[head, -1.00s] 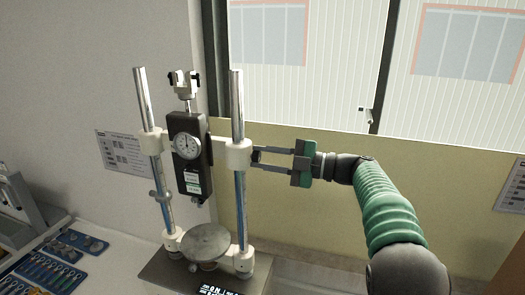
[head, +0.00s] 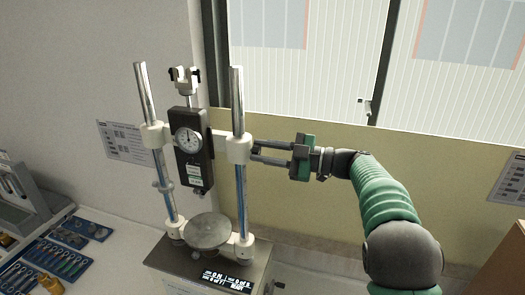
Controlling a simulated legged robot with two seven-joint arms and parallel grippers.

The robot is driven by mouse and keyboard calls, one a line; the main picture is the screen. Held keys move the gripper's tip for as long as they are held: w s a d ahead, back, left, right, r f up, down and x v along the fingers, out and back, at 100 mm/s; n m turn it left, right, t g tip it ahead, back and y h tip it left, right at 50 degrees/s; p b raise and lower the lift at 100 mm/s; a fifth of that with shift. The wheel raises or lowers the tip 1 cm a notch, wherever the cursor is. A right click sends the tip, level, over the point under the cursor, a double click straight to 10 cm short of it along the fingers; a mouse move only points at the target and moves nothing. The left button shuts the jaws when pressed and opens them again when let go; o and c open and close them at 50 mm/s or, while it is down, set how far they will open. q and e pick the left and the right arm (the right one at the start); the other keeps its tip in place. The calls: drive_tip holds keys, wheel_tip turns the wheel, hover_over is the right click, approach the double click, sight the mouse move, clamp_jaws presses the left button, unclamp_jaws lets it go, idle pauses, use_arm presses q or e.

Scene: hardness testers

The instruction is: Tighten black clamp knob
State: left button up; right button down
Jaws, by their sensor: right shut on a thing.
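The hardness tester (head: 190,150) stands on the bench, with two upright metal posts, a black dial gauge unit (head: 190,140) and a round metal plate (head: 207,231) below. A white clamp collar (head: 239,149) sits on the right post. The black clamp knob (head: 257,148) is on the right side of this collar, small and partly hidden by the fingers. My right gripper (head: 262,153) reaches in from the right, its two fingers shut on the knob. My left gripper is not in view.
Blue trays (head: 60,264) with small parts lie on the white bench at lower left, near a grey rack (head: 22,200). A small yellow object (head: 50,286) is at the lower left edge. A wall and window are behind the tester.

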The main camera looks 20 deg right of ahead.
drive_tip(key=shift+f, duration=0.3)
drive_tip(key=c, duration=1.4)
unclamp_jaws()
drive_tip(key=shift+o, duration=1.3)
drive_tip(key=shift+w+d, duration=0.2)
drive_tip(key=b+v, duration=0.7)
drive_tip(key=v, duration=1)
drive_tip(key=shift+d, duration=0.1)
drive_tip(key=shift+w+a, duration=0.1)
drive_tip(key=shift+a, duration=0.1)
